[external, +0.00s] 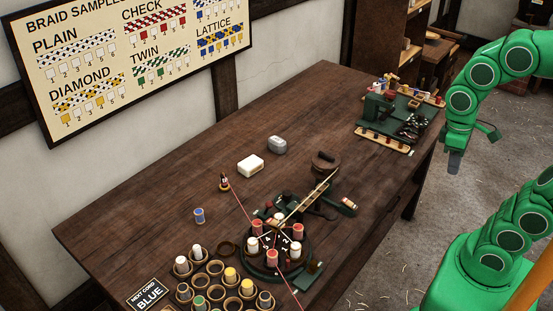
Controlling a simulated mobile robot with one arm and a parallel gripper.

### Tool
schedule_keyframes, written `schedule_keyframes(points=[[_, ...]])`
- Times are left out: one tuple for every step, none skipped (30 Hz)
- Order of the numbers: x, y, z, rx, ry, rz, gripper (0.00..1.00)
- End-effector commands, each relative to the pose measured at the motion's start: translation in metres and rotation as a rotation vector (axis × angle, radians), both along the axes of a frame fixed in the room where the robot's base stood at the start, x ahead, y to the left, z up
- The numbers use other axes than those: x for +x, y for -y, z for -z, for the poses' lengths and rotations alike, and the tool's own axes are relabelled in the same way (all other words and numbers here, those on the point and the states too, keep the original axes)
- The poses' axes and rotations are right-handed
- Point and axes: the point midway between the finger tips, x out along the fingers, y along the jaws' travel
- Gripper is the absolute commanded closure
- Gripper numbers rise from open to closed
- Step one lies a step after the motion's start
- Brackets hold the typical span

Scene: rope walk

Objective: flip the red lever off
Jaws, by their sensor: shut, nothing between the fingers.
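My green arm reaches in from the right. My gripper (455,162) points down, shut and empty, off the table's right edge and below the far machine's right side in the picture. It is well apart from the braiding machine (272,262), a dark round plate with red and white bobbins near the table's front. I cannot clearly make out a red lever.
The wooden table (170,160) has a green machine (390,115) with spools at its far end. A white block (250,166), a grey tin (277,145) and a blue spool (199,215) stand mid-table. Several bobbin cups (215,267) fill the front left. Thin cord crosses the front.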

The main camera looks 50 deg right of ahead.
Motion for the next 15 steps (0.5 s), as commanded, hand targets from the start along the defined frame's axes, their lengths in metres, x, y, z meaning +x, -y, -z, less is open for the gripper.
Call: schedule_keyframes(points=[[0.007,0.0,-0.001,-0.002,0.005,-0.019,1.0],[0.011,-0.001,-0.001,-0.004,0.01,-0.03,1.0],[0.017,-0.001,-0.002,-0.007,0.017,-0.047,1.0],[0.022,-0.001,-0.002,-0.01,0.023,-0.061,1.0],[0.027,-0.001,-0.003,-0.011,0.03,-0.075,1.0],[0.034,-0.002,-0.003,-0.014,0.038,-0.094,1.0],[0.04,-0.002,-0.004,-0.018,0.045,-0.111,1.0],[0.046,-0.003,-0.004,-0.02,0.051,-0.128,1.0],[0.055,-0.004,-0.005,-0.023,0.059,-0.153,1.0],[0.062,-0.005,-0.005,-0.026,0.066,-0.174,1.0],[0.069,-0.007,-0.006,-0.029,0.073,-0.194,1.0],[0.079,-0.008,-0.007,-0.034,0.084,-0.223,1.0],[0.086,-0.01,-0.008,-0.038,0.093,-0.244,1.0],[0.093,-0.011,-0.009,-0.042,0.103,-0.266,1.0],[0.103,-0.013,-0.009,-0.046,0.114,-0.294,1.0]])
